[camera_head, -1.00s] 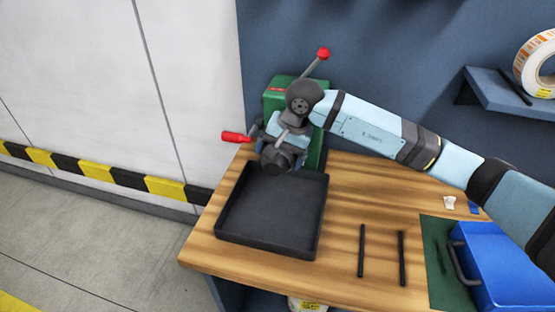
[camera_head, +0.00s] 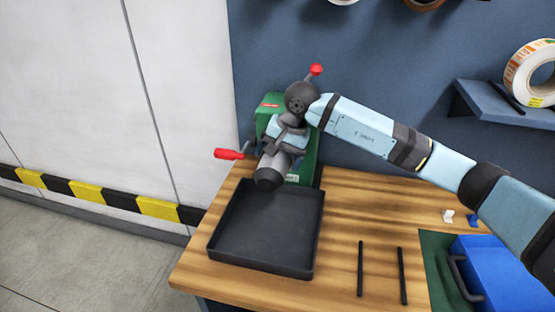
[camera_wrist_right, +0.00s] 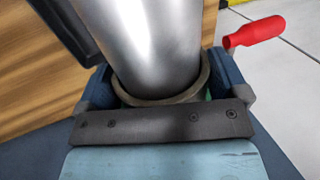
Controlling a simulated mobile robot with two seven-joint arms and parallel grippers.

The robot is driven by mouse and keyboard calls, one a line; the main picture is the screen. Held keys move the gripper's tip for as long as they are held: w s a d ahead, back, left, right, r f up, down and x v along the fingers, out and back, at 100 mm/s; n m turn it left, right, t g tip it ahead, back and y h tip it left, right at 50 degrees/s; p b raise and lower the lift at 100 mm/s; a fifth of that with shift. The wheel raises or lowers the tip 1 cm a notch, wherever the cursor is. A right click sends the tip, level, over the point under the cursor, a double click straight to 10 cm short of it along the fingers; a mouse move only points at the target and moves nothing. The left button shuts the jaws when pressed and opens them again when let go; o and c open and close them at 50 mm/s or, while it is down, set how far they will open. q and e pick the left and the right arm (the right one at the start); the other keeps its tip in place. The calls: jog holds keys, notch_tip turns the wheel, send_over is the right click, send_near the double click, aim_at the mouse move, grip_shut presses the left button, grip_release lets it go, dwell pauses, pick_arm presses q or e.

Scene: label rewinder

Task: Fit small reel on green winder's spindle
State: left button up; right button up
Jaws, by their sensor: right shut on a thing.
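The green winder (camera_head: 310,160) stands behind the black tray, with a red crank handle (camera_head: 229,154) on its left; the handle also shows at the upper right of the right wrist view (camera_wrist_right: 255,32). My right gripper (camera_head: 283,142) is at the winder's front, its blue fingers on either side of a grey-brown ring (camera_wrist_right: 165,100), which seems to be the small reel. The ring surrounds the lower end of a silver cylinder (camera_wrist_right: 150,40). I cannot tell whether this cylinder is the spindle. In the head view the arm and cylinder hide the reel. My left gripper is out of view.
The black tray (camera_head: 215,245) lies in front of the winder. Two black rods (camera_head: 360,268) (camera_head: 402,275) and a blue case (camera_head: 492,275) lie to its right. A white reel (camera_head: 510,88) stands on the wall shelf at right.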

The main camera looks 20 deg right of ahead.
jog(key=shift+w, duration=0.1)
dwell(0.3)
jog(key=o, duration=0.6)
jog(key=shift+d+r, duration=0.1)
jog(key=shift+r, duration=0.05)
jog(key=shift+p+v, duration=0.9)
jog(key=shift+v, duration=2)
jog(key=shift+d+r, duration=0.1)
jog(key=shift+r, duration=0.35)
